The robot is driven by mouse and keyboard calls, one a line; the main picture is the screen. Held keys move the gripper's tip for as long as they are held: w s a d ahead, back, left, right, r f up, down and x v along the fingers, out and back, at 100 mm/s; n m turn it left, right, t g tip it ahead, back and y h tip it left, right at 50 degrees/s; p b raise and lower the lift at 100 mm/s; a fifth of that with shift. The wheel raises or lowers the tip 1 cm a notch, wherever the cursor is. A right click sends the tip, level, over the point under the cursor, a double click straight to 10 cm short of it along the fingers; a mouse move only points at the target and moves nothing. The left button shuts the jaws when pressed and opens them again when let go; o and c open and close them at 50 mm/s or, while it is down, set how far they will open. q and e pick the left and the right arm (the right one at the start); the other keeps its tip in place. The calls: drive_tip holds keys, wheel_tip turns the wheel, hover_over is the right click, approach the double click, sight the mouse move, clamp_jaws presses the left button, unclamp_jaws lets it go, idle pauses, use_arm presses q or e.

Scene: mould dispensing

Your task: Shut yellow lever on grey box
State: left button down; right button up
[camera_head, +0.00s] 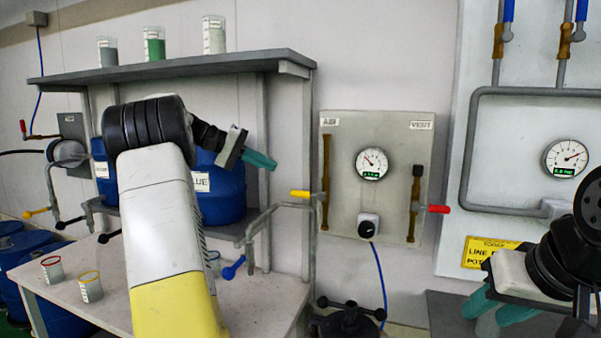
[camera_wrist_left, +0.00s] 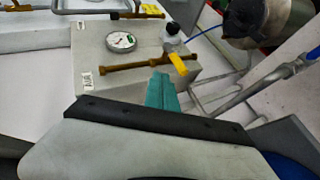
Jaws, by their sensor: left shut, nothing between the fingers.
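The grey box (camera_head: 343,222) is a wall panel with a round gauge (camera_head: 371,163) and a black knob (camera_head: 368,226). Its yellow lever (camera_head: 300,194) sticks out sideways to the left from the left brass pipe (camera_head: 325,180). My left gripper (camera_head: 262,160) is shut and empty, up and left of the lever and apart from it in the head view. In the left wrist view the yellow lever (camera_wrist_left: 178,64) lies just beyond the shut teal fingers (camera_wrist_left: 162,92); contact cannot be told. My right gripper (camera_head: 497,306) is open and empty at lower right.
A red lever (camera_head: 438,209) sits at the panel's right side. A shelf (camera_head: 180,66) with beakers and blue drums (camera_head: 222,190) stands at left. Grey pipework (camera_head: 264,222) runs below the yellow lever. A white table (camera_head: 130,295) is below my left arm.

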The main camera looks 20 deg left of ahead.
use_arm(q)
drive_tip(key=shift+v, duration=1.3)
drive_tip(key=s+d+f+g+y, duration=0.1)
drive_tip(key=s+d+y, duration=0.1)
drive_tip(key=s+d, duration=0.5)
drive_tip(key=s+d+f+g+y, duration=0.1)
drive_tip(key=s+d+f+y, duration=0.2)
drive_tip(key=d, duration=0.7)
drive_tip(key=s+d+f+m+y, duration=0.1)
drive_tip(key=s+f, duration=0.2)
drive_tip(key=s, duration=0.3)
drive_tip(key=s+d+f+m+t+y, duration=0.1)
drive_tip(key=s+d+f, duration=0.1)
drive_tip(key=s, duration=0.4)
drive_tip(key=s+d+f+m+t+y, duration=0.1)
drive_tip(key=s+d+f, duration=0.1)
drive_tip(key=s+f, duration=0.2)
drive_tip(key=s, duration=0.2)
drive_tip(key=shift+s+f+m+y, duration=0.3)
drive_tip(key=shift+s+f+y, duration=0.05)
drive_tip(key=shift+f+y, duration=0.05)
